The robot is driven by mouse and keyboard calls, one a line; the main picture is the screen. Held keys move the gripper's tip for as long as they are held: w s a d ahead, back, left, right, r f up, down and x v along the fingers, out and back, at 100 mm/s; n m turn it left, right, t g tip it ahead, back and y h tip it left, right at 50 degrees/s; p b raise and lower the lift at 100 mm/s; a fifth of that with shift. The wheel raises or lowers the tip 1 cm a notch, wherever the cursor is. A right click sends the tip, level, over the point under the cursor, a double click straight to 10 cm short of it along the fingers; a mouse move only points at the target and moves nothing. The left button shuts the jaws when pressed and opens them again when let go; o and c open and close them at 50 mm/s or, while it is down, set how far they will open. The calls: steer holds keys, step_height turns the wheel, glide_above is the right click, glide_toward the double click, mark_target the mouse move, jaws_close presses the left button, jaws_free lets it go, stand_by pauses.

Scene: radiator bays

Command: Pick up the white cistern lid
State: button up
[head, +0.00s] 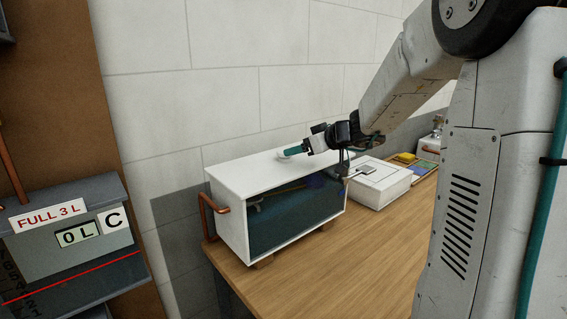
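A white cistern (232,232) with a dark see-through front stands on the wooden bench. Its white lid (245,177) forms the flat top and appears seated on the box. My gripper (288,152) is at the back right part of the lid, with its teal finger low over the top. A small pale round shape shows at the fingertip, perhaps a knob on the lid. The fingers overlap from this side, so I cannot tell whether they are open, shut, or touching the lid.
A low white box (380,186) stands behind the cistern on the bench (345,255), with a coloured tray (415,168) beyond. A copper pipe (209,215) is at the cistern's left. A grey tank (68,245) labelled "FULL 3 L" hangs at left. The tiled wall is close behind.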

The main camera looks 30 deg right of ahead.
steer(key=x, duration=0.7)
steer(key=shift+r, duration=0.1)
steer(key=c, duration=1.3)
